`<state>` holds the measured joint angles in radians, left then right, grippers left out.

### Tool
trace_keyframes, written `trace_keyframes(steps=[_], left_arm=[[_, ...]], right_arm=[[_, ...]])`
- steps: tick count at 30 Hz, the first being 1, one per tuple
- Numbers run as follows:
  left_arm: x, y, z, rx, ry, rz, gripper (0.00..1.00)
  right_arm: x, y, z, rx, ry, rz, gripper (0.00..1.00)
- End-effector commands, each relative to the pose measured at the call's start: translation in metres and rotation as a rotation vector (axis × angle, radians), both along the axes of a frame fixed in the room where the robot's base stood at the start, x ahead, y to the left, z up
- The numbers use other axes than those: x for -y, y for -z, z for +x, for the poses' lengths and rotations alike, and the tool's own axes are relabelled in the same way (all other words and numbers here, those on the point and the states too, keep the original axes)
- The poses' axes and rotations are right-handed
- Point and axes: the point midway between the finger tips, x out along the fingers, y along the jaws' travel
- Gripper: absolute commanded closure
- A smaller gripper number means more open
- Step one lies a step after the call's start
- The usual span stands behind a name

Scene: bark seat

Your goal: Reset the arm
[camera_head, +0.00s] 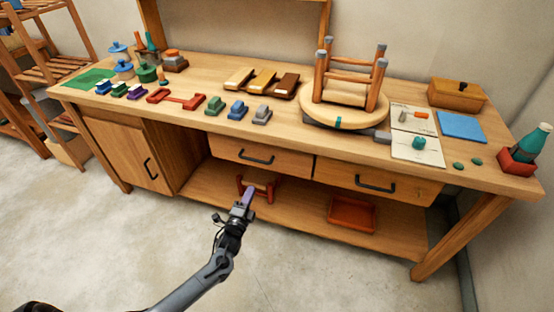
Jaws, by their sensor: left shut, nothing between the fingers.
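My left arm comes in from the lower left. Its gripper (247,197) is shut and empty, held in front of the workbench's open lower shelf, below the drawers. In the picture it overlaps a red stand (268,190) on that shelf; I cannot tell how far apart they are. My right gripper does not show.
The wooden workbench (330,142) holds an upturned stool (345,85) on a round turntable, several small coloured blocks, a wooden box (456,95) and a blue mat (461,127). A red tray (352,214) sits on the lower shelf. The floor (330,280) in front is clear.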

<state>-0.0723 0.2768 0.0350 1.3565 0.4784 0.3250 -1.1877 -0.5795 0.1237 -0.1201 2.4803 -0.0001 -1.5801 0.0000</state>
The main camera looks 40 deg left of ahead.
Motion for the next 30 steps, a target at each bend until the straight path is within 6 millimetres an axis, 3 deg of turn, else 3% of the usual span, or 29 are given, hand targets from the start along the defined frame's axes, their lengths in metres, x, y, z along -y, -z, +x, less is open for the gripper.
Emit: trace_keyframes(steps=[8,11,16,21,27,30], left_arm=[[0.007,0.016,-0.03,-0.061,0.001,-0.01,1.0],[0.027,0.012,-0.052,-0.087,0.027,-0.03,1.0],[0.091,-0.018,-0.078,-0.156,0.115,-0.203,1.0],[0.163,-0.045,-0.103,-0.322,0.175,-0.581,1.0],[0.235,-0.085,-0.146,-0.55,0.141,-1.003,1.0],[0.259,-0.103,-0.171,-0.656,0.075,-1.162,1.0]], right_arm=[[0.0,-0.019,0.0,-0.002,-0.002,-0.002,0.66],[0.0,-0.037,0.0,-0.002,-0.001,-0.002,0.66],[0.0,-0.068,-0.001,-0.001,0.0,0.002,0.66],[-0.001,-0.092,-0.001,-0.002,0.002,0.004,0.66],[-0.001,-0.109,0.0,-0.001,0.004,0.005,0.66],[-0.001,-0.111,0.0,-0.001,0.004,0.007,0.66]])
